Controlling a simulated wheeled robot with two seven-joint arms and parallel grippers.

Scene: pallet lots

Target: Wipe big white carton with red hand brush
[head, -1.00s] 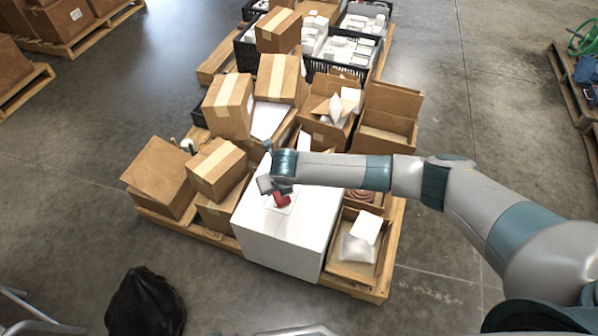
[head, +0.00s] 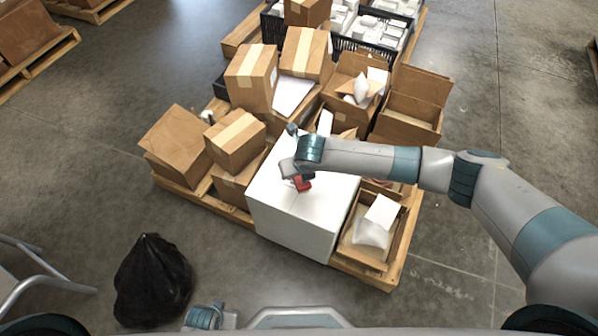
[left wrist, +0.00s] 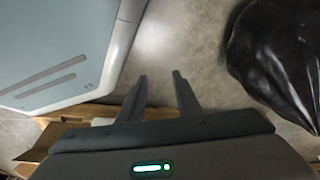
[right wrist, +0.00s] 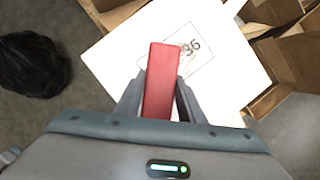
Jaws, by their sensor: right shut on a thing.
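The big white carton (head: 290,225) stands on the front part of a loaded pallet, its top face up. The red hand brush (head: 302,184) is over that top, held by my right gripper (head: 298,177). In the right wrist view my right gripper (right wrist: 154,95) is shut on the red brush (right wrist: 161,75), which covers part of the printed label (right wrist: 187,62) on the white carton (right wrist: 118,55). I cannot tell whether the brush touches the carton. In the left wrist view my left gripper (left wrist: 161,78) is open and empty, away from the carton.
Brown cartons (head: 235,140) crowd the pallet (head: 365,272) left of and behind the white carton. An open box with white packing (head: 372,230) sits at its right. A black bag (head: 152,280) stands on the floor at front left. The floor at right is clear.

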